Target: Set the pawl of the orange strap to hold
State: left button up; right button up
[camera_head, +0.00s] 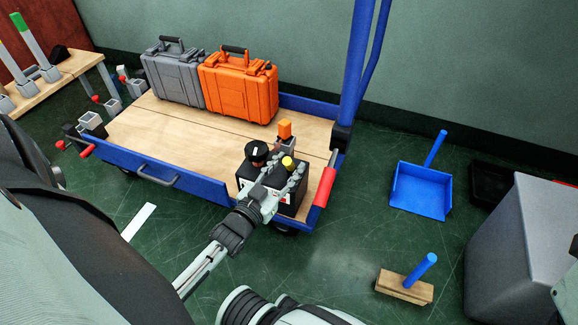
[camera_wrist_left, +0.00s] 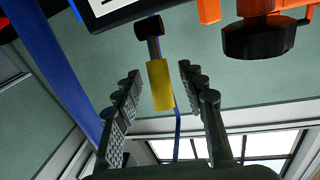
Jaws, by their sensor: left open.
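A black box (camera_head: 246,171) stands at the near right corner of the blue-framed cart. Beside its top are a round black knob (camera_head: 257,150) and a small yellow grip (camera_head: 288,161). An orange block (camera_head: 285,128) shows just behind. In the left wrist view, the yellow grip (camera_wrist_left: 159,85) is on a short dark lever, and orange parts (camera_wrist_left: 209,10) with a black knob (camera_wrist_left: 258,40) are at upper right. My left gripper (camera_head: 282,172) is open at the yellow grip, its fingers on either side; contact is unclear. I cannot clearly identify the strap. My right gripper is not in view.
Grey (camera_head: 176,78) and orange (camera_head: 240,88) cases stand at the back of the cart. A red-sleeved handle (camera_head: 325,187) and a blue post (camera_head: 358,65) are close on the right. A blue dustpan (camera_head: 421,192) and brush (camera_head: 405,287) are on the floor.

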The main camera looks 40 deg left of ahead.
pick_arm(q)
jog(key=shift+w, duration=0.4)
grip_shut()
